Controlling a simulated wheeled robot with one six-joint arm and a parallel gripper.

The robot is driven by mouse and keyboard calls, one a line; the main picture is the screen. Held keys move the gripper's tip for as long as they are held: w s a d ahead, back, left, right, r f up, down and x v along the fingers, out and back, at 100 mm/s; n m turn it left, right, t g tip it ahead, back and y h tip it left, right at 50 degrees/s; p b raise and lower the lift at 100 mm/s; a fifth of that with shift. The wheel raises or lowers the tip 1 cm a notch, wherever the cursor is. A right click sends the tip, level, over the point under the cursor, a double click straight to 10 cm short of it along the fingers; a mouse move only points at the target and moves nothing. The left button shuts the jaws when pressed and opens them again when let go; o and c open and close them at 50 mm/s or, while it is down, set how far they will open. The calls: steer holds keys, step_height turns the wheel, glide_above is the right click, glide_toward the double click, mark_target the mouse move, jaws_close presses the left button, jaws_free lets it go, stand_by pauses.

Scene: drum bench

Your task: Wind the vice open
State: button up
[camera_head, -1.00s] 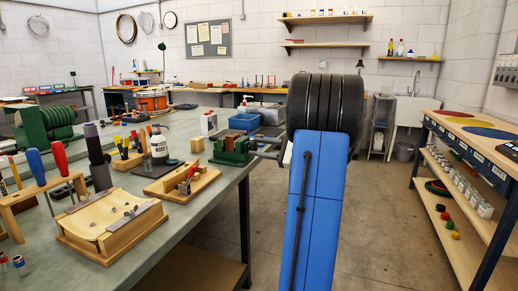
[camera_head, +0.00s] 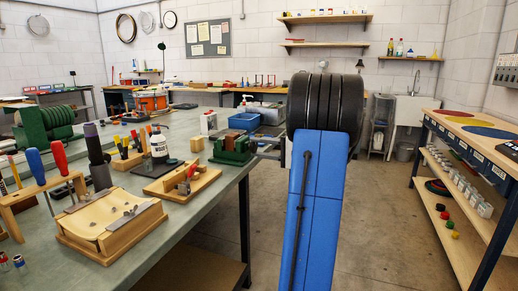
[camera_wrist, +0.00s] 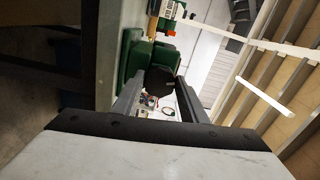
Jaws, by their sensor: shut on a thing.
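The green vice (camera_head: 231,149) stands at the right edge of the workbench in the head view, with a brown block-like part at its top. It also shows in the wrist view (camera_wrist: 133,58), close in front of my gripper. My gripper (camera_wrist: 159,86) has its two grey fingers on either side of a dark, rounded handle part (camera_wrist: 160,80) at the vice's end, and is shut on it. In the head view my arm hides most of the gripper; only some grey parts show beside the vice. The contact and the vice's jaw gap are hard to make out.
A shelf unit (camera_head: 470,149) stands at the right. The floor between is clear.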

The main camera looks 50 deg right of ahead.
steer(key=n, duration=0.5)
steer(key=shift+f+n, duration=0.1)
steer(key=shift+n, duration=0.2)
steer(key=n, duration=0.5)
stand_by(0.4)
steer(key=o, duration=1)
steer(key=shift+w, duration=0.1)
steer(key=shift+o, duration=0.2)
steer(key=v, duration=1.7)
steer(key=shift+d+f, duration=0.1)
steer(key=shift+d, duration=0.05)
